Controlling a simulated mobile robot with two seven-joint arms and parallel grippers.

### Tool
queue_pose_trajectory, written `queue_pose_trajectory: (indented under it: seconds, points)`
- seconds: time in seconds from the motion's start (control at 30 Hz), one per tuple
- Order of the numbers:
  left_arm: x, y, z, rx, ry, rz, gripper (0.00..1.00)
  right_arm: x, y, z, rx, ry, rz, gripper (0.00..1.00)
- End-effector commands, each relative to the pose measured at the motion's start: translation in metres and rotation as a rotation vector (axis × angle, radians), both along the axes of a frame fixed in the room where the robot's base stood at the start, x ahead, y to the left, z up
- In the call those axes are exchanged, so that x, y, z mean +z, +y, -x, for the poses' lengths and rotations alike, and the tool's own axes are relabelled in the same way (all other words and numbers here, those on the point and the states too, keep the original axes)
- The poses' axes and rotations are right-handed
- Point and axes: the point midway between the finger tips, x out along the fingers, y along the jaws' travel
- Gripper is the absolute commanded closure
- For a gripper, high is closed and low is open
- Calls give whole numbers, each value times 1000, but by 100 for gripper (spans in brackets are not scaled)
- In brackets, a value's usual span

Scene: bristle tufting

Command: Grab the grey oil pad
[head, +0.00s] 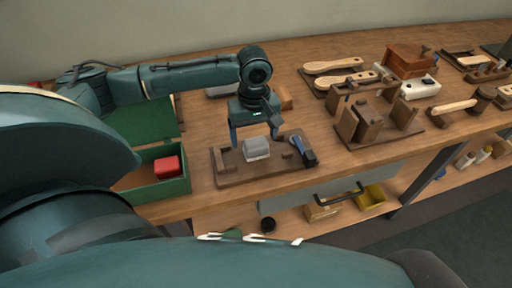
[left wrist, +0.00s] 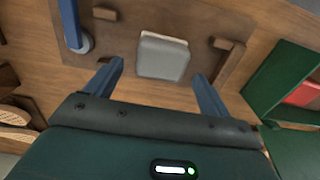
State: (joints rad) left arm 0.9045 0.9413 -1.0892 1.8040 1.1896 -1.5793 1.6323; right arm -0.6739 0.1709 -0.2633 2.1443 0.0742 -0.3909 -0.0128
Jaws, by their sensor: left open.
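The grey oil pad (head: 256,147) is a small light-grey block on a brown wooden board (head: 236,175) near the table's front edge. My left gripper (head: 254,146) is above it, pointing down, with its fingers apart. In the left wrist view the pad (left wrist: 163,58) lies just beyond and between the two fingertips of my left gripper (left wrist: 158,70). Nothing shows between the fingers as held, and I cannot tell whether they touch the pad. My right gripper is not in view.
A blue-handled tool (head: 298,146) lies on the board right of the pad. A green box (head: 150,190) with a red block (head: 167,167) stands to the left. Wooden fixtures (head: 372,122) and brush handles (head: 333,65) stand to the right.

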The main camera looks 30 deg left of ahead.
Motion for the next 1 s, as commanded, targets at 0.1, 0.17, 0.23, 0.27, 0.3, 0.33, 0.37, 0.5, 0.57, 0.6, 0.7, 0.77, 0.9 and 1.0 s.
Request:
queue_pose_trajectory:
  seconds: [0.1, 0.17, 0.23, 0.27, 0.3, 0.33, 0.37, 0.5, 0.57, 0.6, 0.7, 0.77, 0.9, 1.0]
  points:
    - [-16, 0, 0, -1, 1, 0, 18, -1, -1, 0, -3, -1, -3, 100]
    - [-19, 0, 0, -2, 0, -1, 18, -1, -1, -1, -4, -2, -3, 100]
    - [-21, 0, 0, -2, -1, 0, 18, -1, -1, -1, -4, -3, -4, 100]
    - [-21, 0, 0, -2, -1, 0, 18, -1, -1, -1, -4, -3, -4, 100]
    - [-21, 0, 0, -2, -1, 0, 18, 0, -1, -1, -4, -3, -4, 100]
    - [-21, 0, 0, -2, -1, 0, 18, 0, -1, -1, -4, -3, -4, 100]
    - [-21, 0, 0, -2, -1, 0, 18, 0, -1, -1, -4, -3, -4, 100]
    - [-20, 0, 0, -2, -1, 0, 26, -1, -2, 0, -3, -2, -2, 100]
    - [-20, 0, 0, -2, -1, 0, 30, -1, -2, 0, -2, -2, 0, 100]
    - [-20, 0, 0, -2, -1, 0, 34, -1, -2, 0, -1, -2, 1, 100]
    - [-20, -1, 0, -2, -1, 0, 42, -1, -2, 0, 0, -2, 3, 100]
    - [-20, -1, 0, -1, -1, 0, 47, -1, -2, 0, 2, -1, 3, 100]
    - [-20, -1, 0, -2, -1, 0, 58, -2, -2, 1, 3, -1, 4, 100]
    - [-20, -1, 0, -1, -1, 0, 66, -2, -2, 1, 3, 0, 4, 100]
